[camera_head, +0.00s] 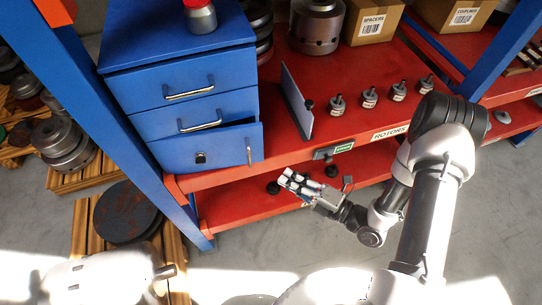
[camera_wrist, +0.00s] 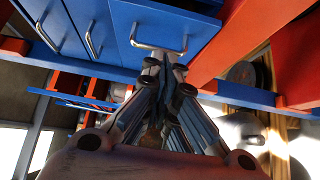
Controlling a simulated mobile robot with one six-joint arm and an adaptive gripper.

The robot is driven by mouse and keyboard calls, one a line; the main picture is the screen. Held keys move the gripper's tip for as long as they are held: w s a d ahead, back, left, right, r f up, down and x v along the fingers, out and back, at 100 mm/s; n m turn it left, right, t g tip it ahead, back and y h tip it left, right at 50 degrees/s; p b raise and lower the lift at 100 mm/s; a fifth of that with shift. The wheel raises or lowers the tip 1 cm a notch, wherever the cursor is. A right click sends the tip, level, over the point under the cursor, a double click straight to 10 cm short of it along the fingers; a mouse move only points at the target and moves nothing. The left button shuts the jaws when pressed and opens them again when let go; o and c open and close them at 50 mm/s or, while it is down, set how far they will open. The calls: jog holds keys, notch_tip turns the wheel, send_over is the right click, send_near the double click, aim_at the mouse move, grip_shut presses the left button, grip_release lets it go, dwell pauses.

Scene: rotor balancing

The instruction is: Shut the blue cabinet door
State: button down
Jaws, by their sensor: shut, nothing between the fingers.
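The blue cabinet (camera_head: 180,62) stands on the red shelf at left, with two drawers above its door. The blue door (camera_head: 222,150) is the lowest panel and has a black lock plate and an upright handle (camera_head: 249,152) near its right edge. It stands slightly ajar, with a dark gap along its top and its right edge swung outward. In the wrist view the door (camera_wrist: 190,24) and its handle (camera_wrist: 158,48) lie just beyond the fingertips. My gripper (camera_head: 284,178) is shut and empty, to the right of and below the handle. It also shows in the wrist view (camera_wrist: 166,66).
A grey upright plate (camera_head: 297,103) and several small rotors (camera_head: 369,97) stand on the red shelf (camera_head: 350,120) right of the cabinet. A blue post (camera_head: 125,120) rises at left. The lower red shelf (camera_head: 235,205) lies below the door.

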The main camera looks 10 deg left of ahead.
jog(key=shift+w+a+b, duration=0.2)
jog(key=shift+w+a, duration=0.8)
jog(key=shift+a, duration=0.3)
jog(key=shift+w+a+b, duration=0.25)
jog(key=shift+w+a, duration=0.8)
jog(key=shift+a, duration=0.25)
jog(key=shift+w+a+b, duration=0.2)
jog(key=shift+w+a, duration=0.8)
jog(key=shift+a, duration=0.3)
jog(key=shift+n+g, duration=0.4)
jog(key=shift+g, duration=0.2)
jog(key=w+b, duration=0.1)
jog(key=w+a+b, duration=0.1)
jog(key=w, duration=0.1)
jog(key=w+b, duration=0.1)
jog(key=shift+w+a, duration=0.25)
jog(key=shift+a, duration=0.15)
jog(key=shift+f+b, duration=0.1)
jog(key=shift+b, duration=0.2)
